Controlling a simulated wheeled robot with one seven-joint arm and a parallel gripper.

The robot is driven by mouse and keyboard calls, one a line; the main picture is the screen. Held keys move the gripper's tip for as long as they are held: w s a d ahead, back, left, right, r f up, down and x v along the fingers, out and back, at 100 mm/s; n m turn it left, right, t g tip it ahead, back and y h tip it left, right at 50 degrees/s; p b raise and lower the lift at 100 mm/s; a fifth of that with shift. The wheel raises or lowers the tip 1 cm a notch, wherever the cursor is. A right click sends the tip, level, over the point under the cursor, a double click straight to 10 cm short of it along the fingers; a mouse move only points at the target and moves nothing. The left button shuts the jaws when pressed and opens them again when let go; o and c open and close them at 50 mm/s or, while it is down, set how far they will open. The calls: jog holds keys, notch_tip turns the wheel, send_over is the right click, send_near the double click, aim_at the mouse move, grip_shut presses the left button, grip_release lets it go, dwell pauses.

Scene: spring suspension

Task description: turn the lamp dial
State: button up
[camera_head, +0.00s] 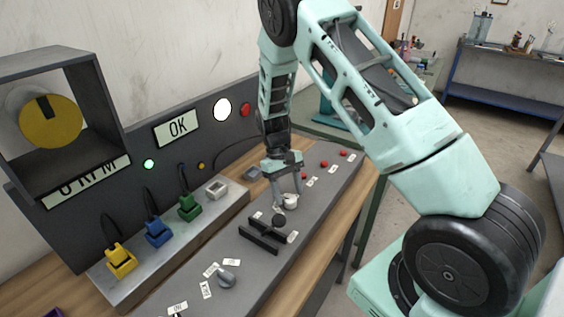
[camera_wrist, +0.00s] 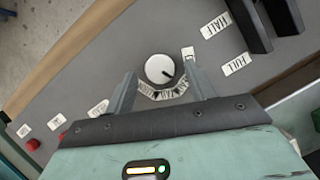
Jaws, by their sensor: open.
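The lamp dial appears to be the white round knob (camera_wrist: 160,69) with a dark pointer mark, ringed by small labels on the grey panel. In the wrist view it lies between and just beyond the two fingertips of my gripper (camera_wrist: 160,75), which is open and empty. In the head view the white knob (camera_head: 290,201) sits on the panel directly below my gripper (camera_head: 288,196), partly hidden by the fingers. I cannot tell whether a finger touches the knob.
A black slider (camera_head: 279,220) stands near the knob. Red buttons (camera_head: 324,164) line the panel's far end. A grey knob (camera_head: 226,279) is at the near end. Yellow (camera_head: 121,262), blue (camera_head: 158,232) and green (camera_head: 189,207) plugs stand along the left.

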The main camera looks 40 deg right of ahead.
jog(key=b+v, duration=0.3)
jog(key=v, duration=1.3)
jog(key=shift+s, duration=0.1)
jog(key=s+a+r+n+t, duration=0.1)
jog(key=s+a+r+n, duration=0.1)
jog(key=s+a, duration=0.65)
jog(key=s+a+r+n+t, duration=0.2)
jog(key=s+a, duration=0.3)
jog(key=a, duration=0.7)
jog(key=s+a+f+n, duration=0.1)
jog(key=s+a+n, duration=0.1)
jog(key=s, duration=0.7)
jog(key=s+a+f+n+t, duration=0.1)
jog(key=s+a+n, duration=0.1)
jog(key=s, duration=0.7)
jog(key=shift+a+t, duration=0.2)
jog(key=shift+t, duration=0.1)
jog(key=shift+w, duration=0.1)
